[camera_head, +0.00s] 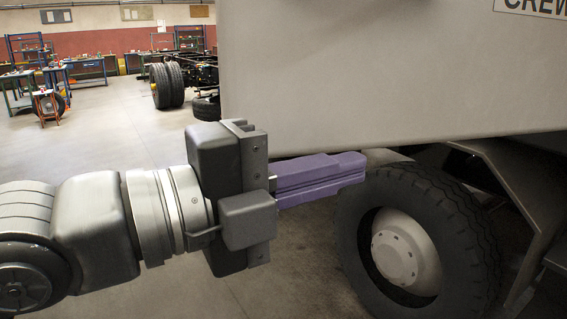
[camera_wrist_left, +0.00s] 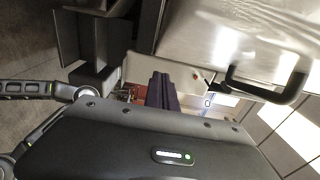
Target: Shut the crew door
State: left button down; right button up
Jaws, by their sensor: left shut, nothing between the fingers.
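The crew door (camera_head: 380,75) fills the upper right of the head view as a large light grey panel. A "CREW" sign (camera_head: 532,6) is cut off at its top corner. The panel's left edge stands out against the workshop behind. My left gripper (camera_head: 358,166), with purple fingers, is shut and empty. It overlaps the panel's lower edge in the picture; contact cannot be told. In the left wrist view the shut fingers (camera_wrist_left: 162,90) point away, and a light panel with a black handle (camera_wrist_left: 268,92) shows at right. My right gripper is not in view.
A large black wheel (camera_head: 420,235) stands just below and right of the fingers. A dark bracket (camera_head: 515,170) lies beside it. Workbenches (camera_head: 85,70) and a bare chassis with tyres (camera_head: 168,85) stand far back. The floor at left (camera_head: 120,130) is clear.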

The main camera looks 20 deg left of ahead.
pick_arm(q)
jog(key=w+a, duration=0.1)
jog(key=w+a+p, duration=0.1)
jog(key=w, duration=0.1)
jog(key=shift+w+a, duration=0.1)
jog(key=shift+w, duration=0.05)
jog(key=shift+w+a, duration=0.1)
